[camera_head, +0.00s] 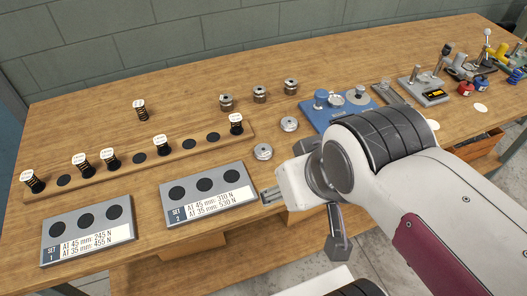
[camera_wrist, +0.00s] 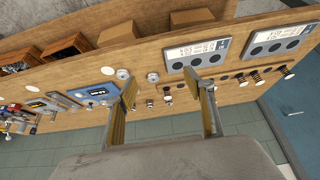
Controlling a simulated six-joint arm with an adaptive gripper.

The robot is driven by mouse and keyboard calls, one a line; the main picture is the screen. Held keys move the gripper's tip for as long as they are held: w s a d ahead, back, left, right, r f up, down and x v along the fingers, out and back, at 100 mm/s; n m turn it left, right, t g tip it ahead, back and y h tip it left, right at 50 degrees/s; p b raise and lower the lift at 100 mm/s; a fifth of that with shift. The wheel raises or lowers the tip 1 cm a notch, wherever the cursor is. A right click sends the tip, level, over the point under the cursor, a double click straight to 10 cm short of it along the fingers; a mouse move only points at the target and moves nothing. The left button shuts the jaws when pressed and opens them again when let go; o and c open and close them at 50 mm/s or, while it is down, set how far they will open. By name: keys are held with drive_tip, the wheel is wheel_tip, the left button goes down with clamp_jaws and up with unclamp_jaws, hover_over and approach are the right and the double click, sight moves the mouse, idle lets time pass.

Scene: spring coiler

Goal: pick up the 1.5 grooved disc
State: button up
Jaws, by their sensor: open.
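Two low round grey metal discs lie on the wooden table, a nearer one (camera_head: 263,151) and a farther one (camera_head: 289,123). Behind them stand three taller grey metal pieces, left (camera_head: 226,102), middle (camera_head: 260,94) and right (camera_head: 290,86). I cannot read any size mark, so I cannot tell which is the 1.5 grooved disc. My gripper (camera_head: 270,194) is in front of the nearer disc, beside the Set 2 plate, apart from the discs. In the wrist view my gripper (camera_wrist: 165,82) is open and empty, its fingers wide apart, with two low discs (camera_wrist: 123,74) (camera_wrist: 153,77) seen beyond.
The Set 1 plate (camera_head: 45,226) and Set 2 plate (camera_head: 165,203) lie along the front edge. A wooden strip (camera_head: 123,164) with black springs is behind them. A blue fixture (camera_head: 313,118) stands right of the discs. Clamps and tools fill the far right.

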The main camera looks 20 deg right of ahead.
drive_tip(key=shift+o, duration=0.5)
drive_tip(key=shift+w, duration=0.1)
